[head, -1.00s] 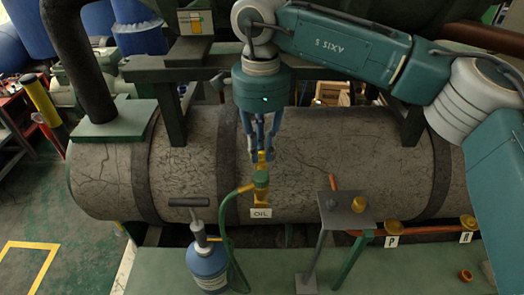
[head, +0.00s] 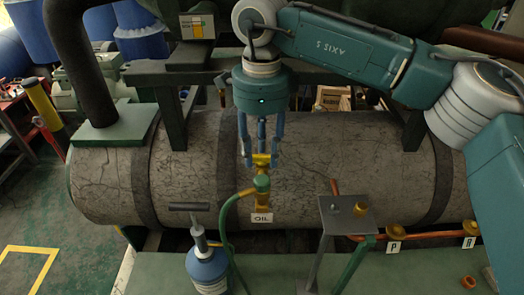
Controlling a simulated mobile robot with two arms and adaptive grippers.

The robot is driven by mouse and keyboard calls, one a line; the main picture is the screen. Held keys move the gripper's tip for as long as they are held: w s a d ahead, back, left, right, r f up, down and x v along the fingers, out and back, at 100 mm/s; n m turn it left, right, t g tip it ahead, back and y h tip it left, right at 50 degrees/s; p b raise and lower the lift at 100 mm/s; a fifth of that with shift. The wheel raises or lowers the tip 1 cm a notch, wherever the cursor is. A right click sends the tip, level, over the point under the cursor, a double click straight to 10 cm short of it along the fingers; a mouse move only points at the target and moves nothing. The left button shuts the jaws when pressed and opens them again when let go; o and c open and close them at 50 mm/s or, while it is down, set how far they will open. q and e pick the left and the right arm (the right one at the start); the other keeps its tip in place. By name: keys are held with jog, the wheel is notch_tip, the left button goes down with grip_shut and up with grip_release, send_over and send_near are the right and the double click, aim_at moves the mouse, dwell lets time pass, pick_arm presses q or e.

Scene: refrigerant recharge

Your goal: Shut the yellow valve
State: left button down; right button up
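The yellow valve (head: 262,160) sits above the green-capped fitting (head: 261,183) with the "OIL" label (head: 262,218), in front of the big grey cracked tank. Its yellow handle shows as a short bar lying crosswise in the picture. My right gripper (head: 261,157) points down over the valve, its fingers spread to the left and right of the handle. It looks open; I cannot tell whether a fingertip touches the handle. My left gripper is not in view.
A green hose (head: 227,222) curves down from the fitting beside a blue pump bottle (head: 207,268). A small metal stand (head: 345,214) is to the right. Labelled "P" (head: 394,246) and "R" points lie along the copper pipe at right.

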aim_at(261, 157)
notch_tip(261, 157, up, 12)
dwell(0.6)
